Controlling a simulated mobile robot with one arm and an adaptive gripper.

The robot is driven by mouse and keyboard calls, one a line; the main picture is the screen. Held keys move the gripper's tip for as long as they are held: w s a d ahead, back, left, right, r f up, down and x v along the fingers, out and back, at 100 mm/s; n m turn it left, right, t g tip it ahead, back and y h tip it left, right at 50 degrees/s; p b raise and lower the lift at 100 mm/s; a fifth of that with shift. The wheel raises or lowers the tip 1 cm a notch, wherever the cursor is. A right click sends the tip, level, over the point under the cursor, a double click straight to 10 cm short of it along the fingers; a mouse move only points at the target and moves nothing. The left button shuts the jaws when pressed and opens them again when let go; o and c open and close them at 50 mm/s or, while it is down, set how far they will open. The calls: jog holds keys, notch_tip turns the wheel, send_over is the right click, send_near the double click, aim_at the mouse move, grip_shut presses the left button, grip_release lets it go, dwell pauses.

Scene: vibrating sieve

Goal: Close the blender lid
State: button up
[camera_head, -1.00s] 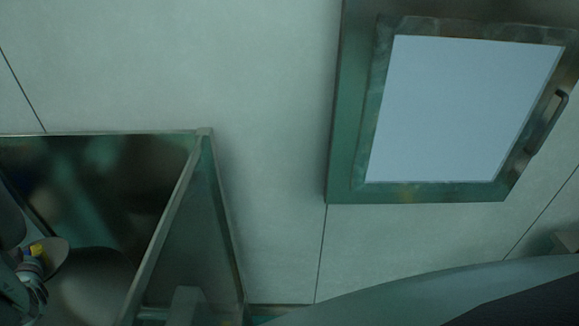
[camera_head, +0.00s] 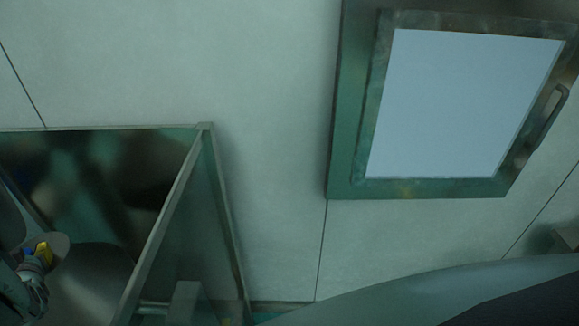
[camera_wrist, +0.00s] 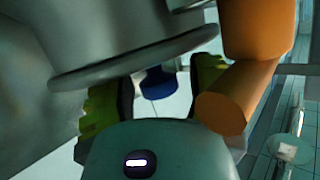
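My gripper (camera_wrist: 153,88) shows in the wrist view with its two green-yellow fingers apart. A small blue part (camera_wrist: 155,80) sits between and beyond them, with a gap on each side. A large grey metal body with a round rim (camera_wrist: 135,62) is just above the fingers; I cannot tell whether this is the blender's lid. In the head view, my gripper is at the lower left edge, partly cut off, by a smooth grey rounded body (camera_head: 92,285). Small yellow and blue bits show there.
A metal-framed, glass-like enclosure (camera_head: 165,235) surrounds the grey body at lower left in the head view. A metal door or hatch with a pale window (camera_head: 460,105) and a handle (camera_head: 545,115) is at upper right. Plain panelled surface (camera_head: 275,170) lies between them.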

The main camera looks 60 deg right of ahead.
jog(key=shift+o, duration=0.8)
jog(key=shift+d, duration=0.1)
jog(key=shift+s+r, duration=0.1)
jog(key=shift+v, duration=0.85)
jog(key=shift+s+a+r, duration=0.15)
jog(key=shift+s+a, duration=0.2)
jog(key=shift+s, duration=0.55)
jog(key=shift+s+r, duration=0.3)
jog(key=shift+s, duration=0.3)
jog(key=shift+v, duration=1.15)
